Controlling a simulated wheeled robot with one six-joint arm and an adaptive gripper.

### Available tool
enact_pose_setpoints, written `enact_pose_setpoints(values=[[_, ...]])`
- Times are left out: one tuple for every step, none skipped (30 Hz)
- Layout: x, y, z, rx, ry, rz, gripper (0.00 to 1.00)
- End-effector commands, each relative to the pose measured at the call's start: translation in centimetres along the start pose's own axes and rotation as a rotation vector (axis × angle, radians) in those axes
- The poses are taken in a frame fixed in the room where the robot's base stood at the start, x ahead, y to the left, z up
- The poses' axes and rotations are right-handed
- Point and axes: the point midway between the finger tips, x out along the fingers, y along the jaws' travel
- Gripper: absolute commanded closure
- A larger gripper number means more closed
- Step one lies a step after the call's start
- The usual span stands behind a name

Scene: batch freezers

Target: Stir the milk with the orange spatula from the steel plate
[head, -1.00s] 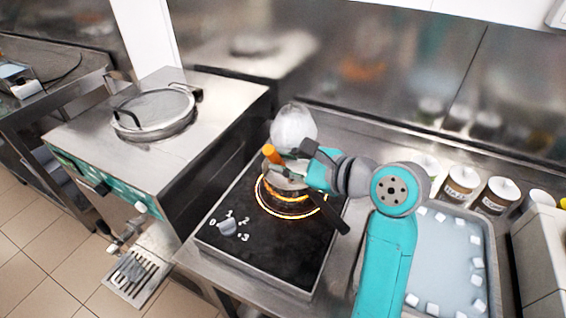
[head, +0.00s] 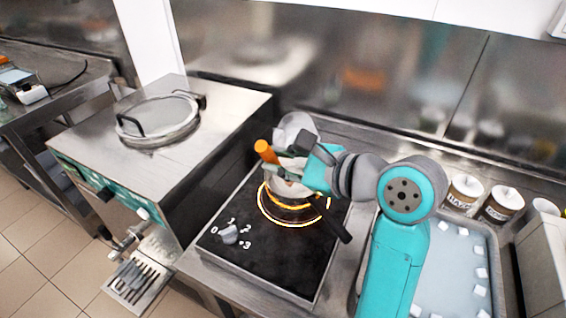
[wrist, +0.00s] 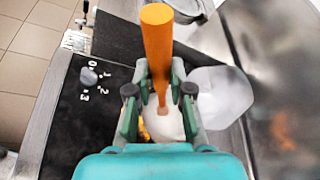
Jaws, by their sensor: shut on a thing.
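The orange spatula (head: 265,151) is in my gripper (head: 283,168), tilted, its orange handle end sticking up. In the wrist view my gripper (wrist: 160,108) is shut on the orange spatula (wrist: 158,45), whose lower part reaches down toward the white milk (wrist: 165,122). The milk is in a small pot (head: 285,190) on the hob, inside a glowing orange ring. My gripper and arm cover much of the pot, so the spatula's tip is hidden. The steel plate cannot be made out.
The black hob (head: 262,250) has a knob (head: 229,235) at its front left. A clear rounded vessel (head: 297,130) stands behind the pot. The pot's dark handle (head: 333,222) points front right. A steel machine with a round lid (head: 160,118) stands left; labelled jars (head: 503,203) and a tray of pale liquid (head: 452,262) are right.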

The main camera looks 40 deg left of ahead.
Motion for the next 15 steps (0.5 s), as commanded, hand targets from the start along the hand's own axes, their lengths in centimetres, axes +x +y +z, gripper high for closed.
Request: enact_pose_setpoints(values=[[-0.1,0.0,0.4,-0.002,-0.001,-0.001,1.0],[-0.2,0.0,0.6,-0.003,-0.001,-0.001,1.0],[-0.3,-0.1,0.9,-0.004,-0.001,-0.002,1.0],[-0.4,0.0,1.1,-0.004,-0.001,-0.002,1.0],[-0.5,0.0,1.3,-0.003,-0.001,-0.002,1.0],[-0.6,0.0,1.5,-0.003,-0.001,-0.001,1.0],[-0.7,0.0,1.7,-0.003,-0.001,-0.001,1.0],[-0.7,0.0,1.9,-0.003,-0.001,-0.001,1.0],[-0.8,0.0,2.1,-0.003,-0.001,0.0,1.0],[-0.9,0.0,2.3,-0.003,-0.001,-0.001,1.0],[-1.0,0.0,2.5,-0.003,-0.001,-0.001,1.0],[-1.1,0.0,2.7,-0.002,-0.001,-0.001,1.0],[-1.2,0.0,2.9,-0.002,-0.001,-0.001,1.0],[-1.2,0.0,3.0,-0.003,-0.001,-0.001,1.0],[-1.3,0.0,3.2,-0.003,-0.001,-0.001,1.0]])
